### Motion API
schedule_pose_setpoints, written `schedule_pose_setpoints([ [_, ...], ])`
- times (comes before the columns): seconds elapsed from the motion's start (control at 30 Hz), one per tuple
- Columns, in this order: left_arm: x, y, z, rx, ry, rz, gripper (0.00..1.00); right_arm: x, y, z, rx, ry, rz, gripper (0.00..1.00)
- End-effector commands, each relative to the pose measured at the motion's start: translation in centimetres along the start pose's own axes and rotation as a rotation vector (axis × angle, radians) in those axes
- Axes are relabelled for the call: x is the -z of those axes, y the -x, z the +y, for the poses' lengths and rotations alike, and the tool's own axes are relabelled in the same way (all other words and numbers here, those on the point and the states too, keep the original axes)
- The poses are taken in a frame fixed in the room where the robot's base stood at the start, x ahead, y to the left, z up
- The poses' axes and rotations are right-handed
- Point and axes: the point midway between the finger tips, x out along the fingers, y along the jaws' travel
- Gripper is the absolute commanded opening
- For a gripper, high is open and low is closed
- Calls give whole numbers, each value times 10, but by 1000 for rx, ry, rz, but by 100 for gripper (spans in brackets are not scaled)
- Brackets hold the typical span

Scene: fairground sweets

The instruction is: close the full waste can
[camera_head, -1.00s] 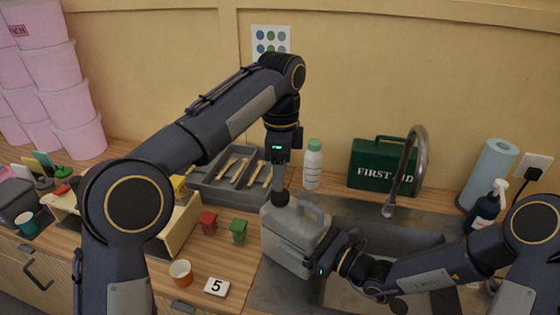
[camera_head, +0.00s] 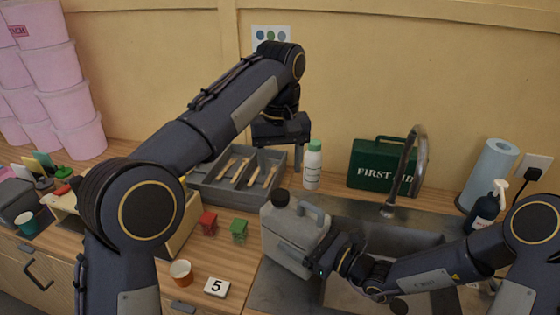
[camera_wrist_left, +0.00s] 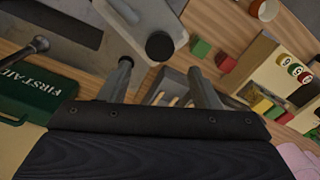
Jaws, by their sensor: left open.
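The waste can is a grey jerrycan (camera_head: 287,238) with a handle, standing upright at the left edge of the sink. A black cap (camera_head: 280,198) sits on its neck; whether it is screwed tight I cannot tell. The cap also shows in the left wrist view (camera_wrist_left: 160,46), beyond my fingertips. My left gripper (camera_head: 280,130) is above and behind the can, clear of the cap. Its fingers are apart and empty in the left wrist view (camera_wrist_left: 160,68). My right gripper (camera_head: 330,260) is at the can's right side; its jaws are too dark to read.
A grey tray of wooden cutlery (camera_head: 205,195), a white bottle with green cap (camera_head: 312,165) and a green first aid box (camera_head: 375,168) stand behind. Red (camera_head: 208,223) and green (camera_head: 239,230) blocks lie left of the can. The tap (camera_head: 418,160) rises over the sink.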

Motion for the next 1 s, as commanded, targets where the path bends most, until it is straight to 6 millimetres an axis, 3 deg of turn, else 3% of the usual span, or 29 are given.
schedule_pose_setpoints([
  [0.33, 0, -7, 0, 1, -3, -1, 57, 0, 0, 0, 1, 0, 0, 18],
  [0.7, 0, -61, -1, 3, -4, -2, 57, 0, 0, 0, 1, 0, 0, 18],
  [1.0, 0, -80, 0, 1, -5, 0, 57, 0, 0, 0, 1, 0, 0, 18],
])
